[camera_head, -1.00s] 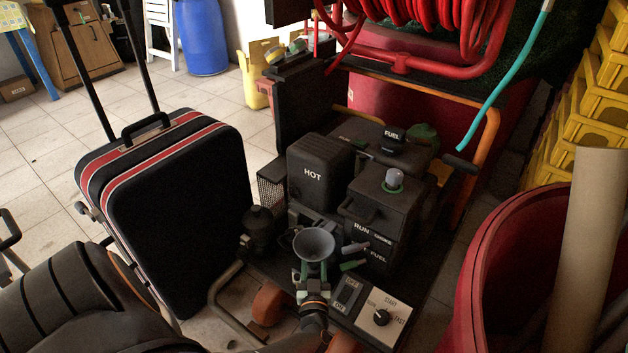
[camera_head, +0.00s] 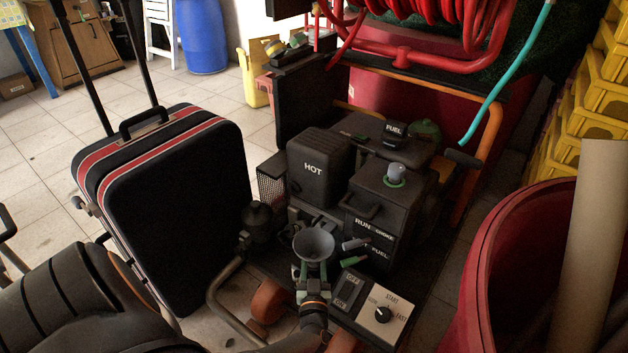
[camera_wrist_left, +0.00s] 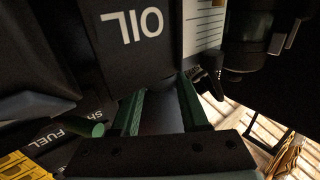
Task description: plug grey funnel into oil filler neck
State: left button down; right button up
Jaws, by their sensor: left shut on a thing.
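The grey funnel (camera_head: 314,245) is mouth up in the head view, in front of the black engine unit (camera_head: 320,170). My left gripper (camera_head: 314,284) is shut on it from below and in front. In the left wrist view, the green fingers of my left gripper (camera_wrist_left: 160,108) stand on both sides of the dark grey funnel (camera_wrist_left: 162,118). A black panel marked OIL (camera_wrist_left: 132,27) lies just beyond the fingertips there. I cannot make out the oil filler neck or whether the funnel's lower end touches anything. My right gripper is not in view.
A green-tipped lever (camera_head: 353,261) and a grey lever (camera_head: 354,244) stick out close right of the funnel. A control panel with a knob (camera_head: 383,314) lies at lower right. A black suitcase (camera_head: 175,210) stands left; a red bin (camera_head: 490,260) stands right.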

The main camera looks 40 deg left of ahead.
aim_at(314, 253)
pick_arm(q)
jog(key=shift+d+f, duration=0.1)
jog(key=shift+d, duration=0.15)
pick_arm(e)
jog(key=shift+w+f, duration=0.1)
pick_arm(q)
jog(key=shift+r+p, duration=0.8)
jog(key=shift+p, duration=0.15)
jog(key=shift+a+r+p, duration=0.1)
jog(key=shift+r+p, duration=0.65)
jog(key=shift+r, duration=0.1)
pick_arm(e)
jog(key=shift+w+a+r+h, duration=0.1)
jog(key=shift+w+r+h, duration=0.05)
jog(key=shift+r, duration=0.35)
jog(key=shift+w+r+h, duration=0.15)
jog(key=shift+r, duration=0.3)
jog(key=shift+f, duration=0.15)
